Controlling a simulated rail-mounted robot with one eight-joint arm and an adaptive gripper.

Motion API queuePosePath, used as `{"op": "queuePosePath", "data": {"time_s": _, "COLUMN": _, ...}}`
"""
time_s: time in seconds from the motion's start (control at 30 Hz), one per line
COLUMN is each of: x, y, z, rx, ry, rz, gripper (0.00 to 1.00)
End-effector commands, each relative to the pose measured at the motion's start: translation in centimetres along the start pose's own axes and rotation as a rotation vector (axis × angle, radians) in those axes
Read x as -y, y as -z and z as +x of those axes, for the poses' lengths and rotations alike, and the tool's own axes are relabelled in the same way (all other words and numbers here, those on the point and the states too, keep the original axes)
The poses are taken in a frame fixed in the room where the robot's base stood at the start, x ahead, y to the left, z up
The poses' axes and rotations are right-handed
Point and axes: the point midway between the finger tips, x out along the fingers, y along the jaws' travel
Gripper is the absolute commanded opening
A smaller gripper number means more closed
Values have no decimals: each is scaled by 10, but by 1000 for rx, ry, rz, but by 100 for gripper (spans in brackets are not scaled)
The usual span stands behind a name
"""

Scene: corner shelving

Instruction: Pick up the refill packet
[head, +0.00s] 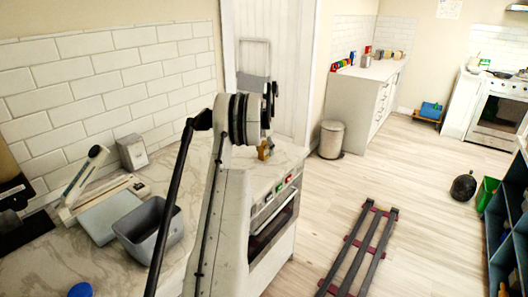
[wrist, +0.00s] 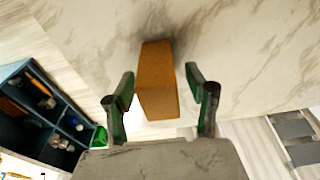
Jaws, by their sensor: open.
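A brown, box-shaped packet (wrist: 158,80), which looks like the refill packet, stands on the marble counter in the wrist view. My gripper (wrist: 159,74) is open, with one green-and-black finger on each side of the packet. A gap shows between each finger and the packet, so neither finger appears to touch it. In the head view a small tan-brown thing (head: 265,150), likely the same packet, shows on the counter just right of my arm. My arm hides most of my gripper there.
The marble counter (head: 150,172) holds a grey bin (head: 148,228), a white slicer-like device (head: 88,180) and a small grey box (head: 132,152) at left. An oven (head: 273,218) sits below the counter edge. A dark rack (head: 358,252) lies on the floor; blue shelving (head: 497,240) stands right.

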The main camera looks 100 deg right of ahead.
Motion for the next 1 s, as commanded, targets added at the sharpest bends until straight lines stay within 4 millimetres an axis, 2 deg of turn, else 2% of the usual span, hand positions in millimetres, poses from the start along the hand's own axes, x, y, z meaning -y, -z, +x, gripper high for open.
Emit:
{"op": "queuePosePath", "data": {"time_s": 0.07, "x": 0, "y": 0, "z": 0, "rx": 0, "ry": 0, "rz": 0, "gripper": 49}}
{"op": "queuePosePath", "data": {"time_s": 0.43, "x": 0, "y": 0, "z": 0, "rx": 0, "ry": 0, "rz": 0, "gripper": 0}}
{"op": "queuePosePath", "data": {"time_s": 0.77, "x": 0, "y": 0, "z": -3, "rx": 0, "ry": 0, "rz": 0, "gripper": 0}}
{"op": "queuePosePath", "data": {"time_s": 0.87, "x": 0, "y": 1, "z": -10, "rx": 0, "ry": 0, "rz": 0, "gripper": 0}}
{"op": "queuePosePath", "data": {"time_s": 1.0, "x": 0, "y": 4, "z": -28, "rx": 0, "ry": 0, "rz": 0, "gripper": 0}}
